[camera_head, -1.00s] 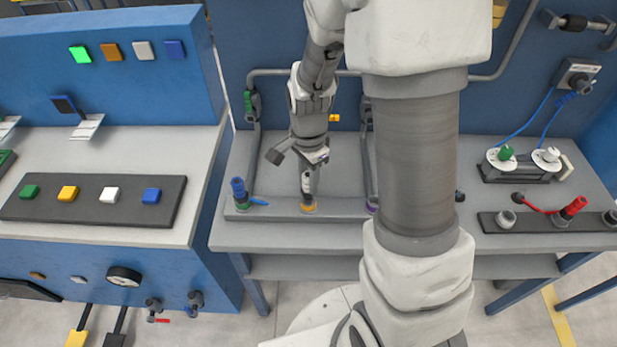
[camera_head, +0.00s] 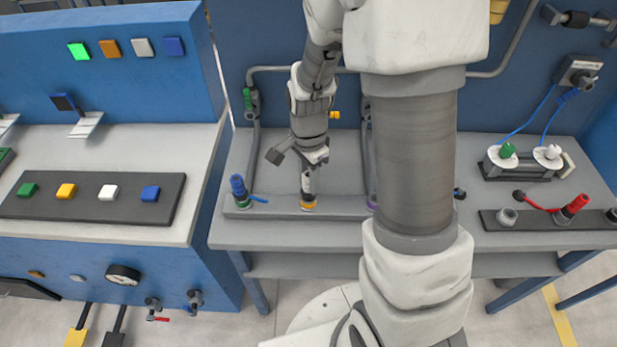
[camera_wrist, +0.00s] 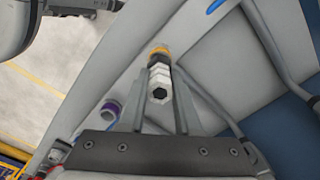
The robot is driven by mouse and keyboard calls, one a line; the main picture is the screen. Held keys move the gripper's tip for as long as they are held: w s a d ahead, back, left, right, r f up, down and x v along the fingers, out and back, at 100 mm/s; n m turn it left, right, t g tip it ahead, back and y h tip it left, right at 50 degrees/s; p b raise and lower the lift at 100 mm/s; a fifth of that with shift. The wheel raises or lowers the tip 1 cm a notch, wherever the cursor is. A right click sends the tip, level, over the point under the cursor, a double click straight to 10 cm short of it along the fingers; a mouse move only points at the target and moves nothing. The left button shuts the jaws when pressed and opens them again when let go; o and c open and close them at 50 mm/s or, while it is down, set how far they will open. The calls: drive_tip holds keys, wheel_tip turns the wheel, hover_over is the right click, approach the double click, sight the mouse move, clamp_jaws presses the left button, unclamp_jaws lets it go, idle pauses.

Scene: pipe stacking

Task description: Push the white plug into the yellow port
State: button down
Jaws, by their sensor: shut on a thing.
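The white plug (camera_wrist: 159,82) is between the two fingers of my gripper (camera_wrist: 160,100) in the wrist view. Its far end meets the yellow port (camera_wrist: 159,50), and the two look in line. In the head view my gripper (camera_head: 307,187) points down at the yellow port (camera_head: 308,206) on the grey bench ledge. The plug is mostly hidden by the fingers there. How deep the plug sits in the port cannot be told.
A blue plug (camera_head: 238,188) stands in a port to the left on the same ledge. A purple port (camera_wrist: 110,110) is beside the yellow one in the wrist view. Grey pipes (camera_head: 256,150) rise behind. A red plug (camera_head: 573,206) stands far right.

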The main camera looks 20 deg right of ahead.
drive_tip(key=shift+f+b, duration=0.55)
drive_tip(key=shift+f, duration=0.3)
drive_tip(key=c, duration=0.5)
unclamp_jaws()
drive_tip(key=shift+r, duration=0.1)
wheel_tip(320, 180, up, 18)
drive_tip(key=f+p, duration=0.1)
drive_tip(key=p, duration=0.2)
drive_tip(key=s+r+n+t, duration=0.2)
drive_tip(key=s+r+n, duration=0.1)
drive_tip(key=s+n, duration=0.1)
drive_tip(key=s+r+n+t, duration=0.1)
drive_tip(key=s+r+n, duration=0.2)
drive_tip(key=s+n, duration=0.2)
drive_tip(key=s+r+n+t, duration=0.2)
drive_tip(key=s+r+n, duration=0.1)
drive_tip(key=s+n, duration=0.2)
drive_tip(key=shift+r+t, duration=0.2)
drive_tip(key=shift+t, duration=0.1)
